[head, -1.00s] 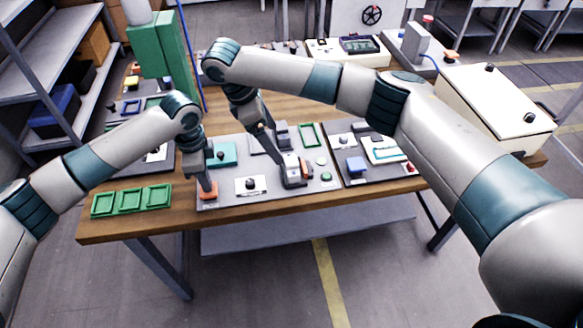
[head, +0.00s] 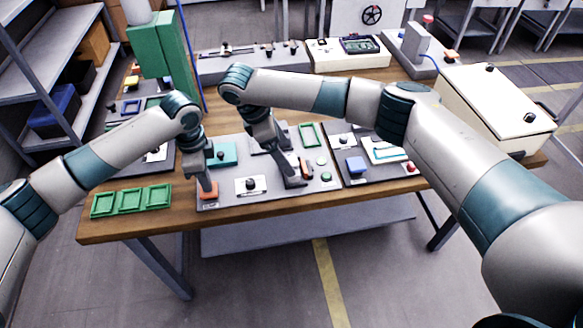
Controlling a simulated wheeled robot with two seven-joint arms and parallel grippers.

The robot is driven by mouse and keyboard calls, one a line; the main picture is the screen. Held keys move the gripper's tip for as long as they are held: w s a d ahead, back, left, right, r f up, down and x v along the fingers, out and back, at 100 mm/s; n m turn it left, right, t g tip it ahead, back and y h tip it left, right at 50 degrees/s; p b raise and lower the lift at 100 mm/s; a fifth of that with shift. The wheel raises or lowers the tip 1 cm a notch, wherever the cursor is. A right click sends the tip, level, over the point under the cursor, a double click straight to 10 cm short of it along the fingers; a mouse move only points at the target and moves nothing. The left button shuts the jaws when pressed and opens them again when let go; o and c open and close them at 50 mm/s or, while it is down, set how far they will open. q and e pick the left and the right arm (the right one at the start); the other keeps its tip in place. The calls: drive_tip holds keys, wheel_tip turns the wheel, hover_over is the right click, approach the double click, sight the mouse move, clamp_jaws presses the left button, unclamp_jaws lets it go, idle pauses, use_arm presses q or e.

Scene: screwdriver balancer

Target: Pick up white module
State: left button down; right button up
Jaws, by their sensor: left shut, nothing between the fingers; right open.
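The white module, which looks like a small white square plate with a black knob (head: 250,185), sits on the grey panel (head: 235,203) near the front edge of the table. My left gripper (head: 207,191) is shut and empty, pointing down at an orange block on the panel's left end, left of the white module. My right gripper (head: 297,181) is open and low over the panel, to the right of the white module, beside a small orange-and-dark part (head: 306,167). Whether it touches that part cannot be told.
Green trays (head: 130,200) lie on the table's left front. A teal block (head: 222,154) stands behind my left gripper. A second panel with a blue block (head: 356,165) lies to the right. A large cream box (head: 495,105) stands at the right end.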

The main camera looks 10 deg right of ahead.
sight(291, 161)
drive_tip(key=shift+d+f, duration=0.1)
drive_tip(key=shift+f, duration=0.25)
drive_tip(key=shift+x, duration=2.6)
drive_tip(key=c, duration=1.3)
drive_tip(key=shift+c, duration=0.2)
drive_tip(key=shift+r, duration=0.1)
wheel_tip(291, 161, up, 10)
drive_tip(key=shift+f, duration=0.1)
